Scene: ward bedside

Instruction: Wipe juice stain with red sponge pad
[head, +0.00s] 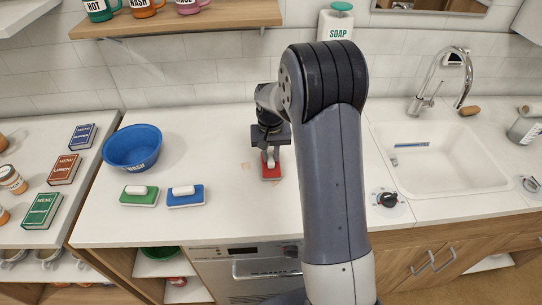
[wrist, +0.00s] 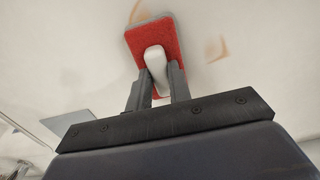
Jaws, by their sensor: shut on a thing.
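The red sponge pad (head: 271,173) has a white grip on top and is at the middle of the white counter. My gripper (head: 270,154) is shut on the white grip of the pad, pointing down. In the wrist view the red pad (wrist: 155,42) sits between the fingers of my gripper (wrist: 158,75). A tan juice stain (wrist: 217,48) lies on the counter to the right of the pad in the wrist view. Another small tan mark (wrist: 136,12) shows at the pad's upper left edge, partly hidden. I cannot tell whether the pad touches the counter.
A green sponge pad (head: 139,197) and a blue sponge pad (head: 186,197) lie to the left. A blue bowl (head: 133,148) stands behind them. The sink (head: 430,158) and a dial (head: 387,199) are to the right. The counter in front of the red pad is clear.

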